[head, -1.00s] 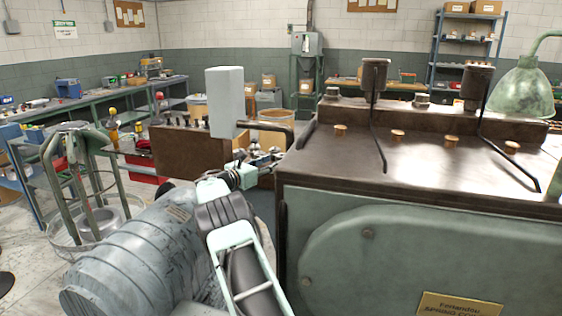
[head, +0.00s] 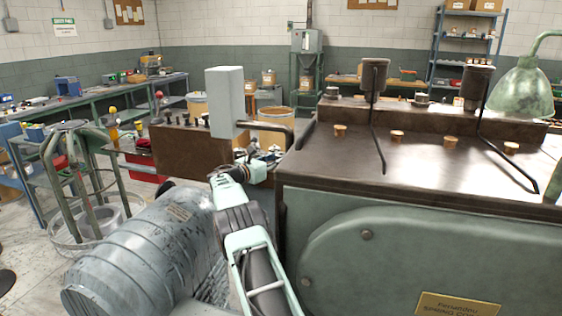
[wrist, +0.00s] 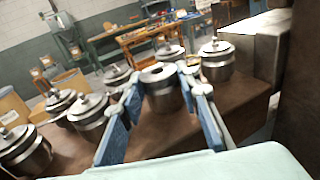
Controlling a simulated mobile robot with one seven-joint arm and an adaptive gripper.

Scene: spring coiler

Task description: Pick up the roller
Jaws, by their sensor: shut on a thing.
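The roller (wrist: 163,91) is a short metal cylinder with a round, holed top. In the wrist view it is between the two blue-padded fingers of my gripper (wrist: 159,103), which is shut on it. Its lower end is near the brown surface (wrist: 165,140); I cannot tell whether it is touching. Several similar metal cylinders with knobbed tops stand around it, one at the right (wrist: 216,65) and one at the left (wrist: 88,118). In the head view my gripper is small and partly hidden beside the machine.
A large machine (head: 420,185) with a brown top fills the right of the head view. A grey box-shaped post (head: 225,103) and a brown block (head: 180,152) stand close by the gripper. A grey ribbed motor (head: 150,250) lies below my arm.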

